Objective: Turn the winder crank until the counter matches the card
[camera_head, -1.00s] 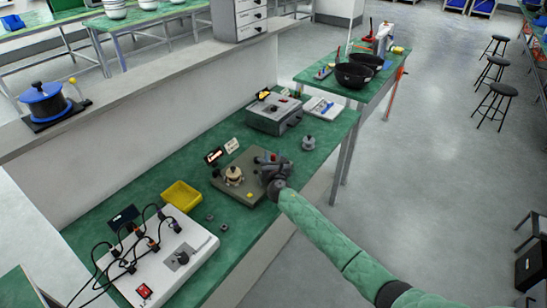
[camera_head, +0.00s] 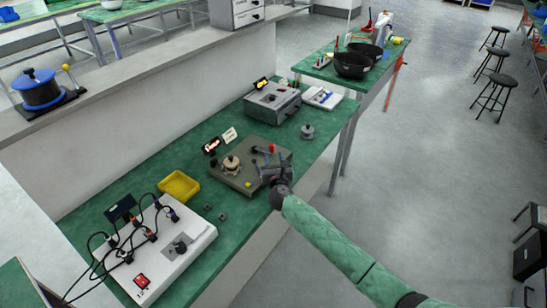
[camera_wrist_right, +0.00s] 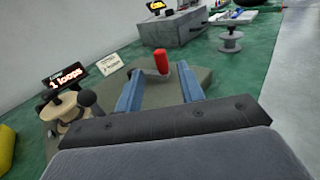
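The winder is a grey-green base plate (camera_head: 240,183) on the green bench, with a cream spool (camera_head: 231,165) on its left. The crank's red knob (camera_head: 271,148) stands upright at the right of the plate. The dark counter (camera_head: 211,146) behind the spool reads "1 loops" in the right wrist view (camera_wrist_right: 65,77). The white card (camera_head: 230,135) stands beside it; its number is too blurred to read. My right gripper (camera_head: 267,169) is open just on the near side of the knob. In the wrist view the red knob (camera_wrist_right: 161,61) shows between its blue fingertips with gaps on both sides. My left gripper is out of view.
A yellow tray (camera_head: 178,185) and small dark rings lie left of the winder. A white box with cables (camera_head: 165,255) is at the front left. A grey instrument box (camera_head: 272,102) and a small grey spool (camera_head: 307,132) stand behind it.

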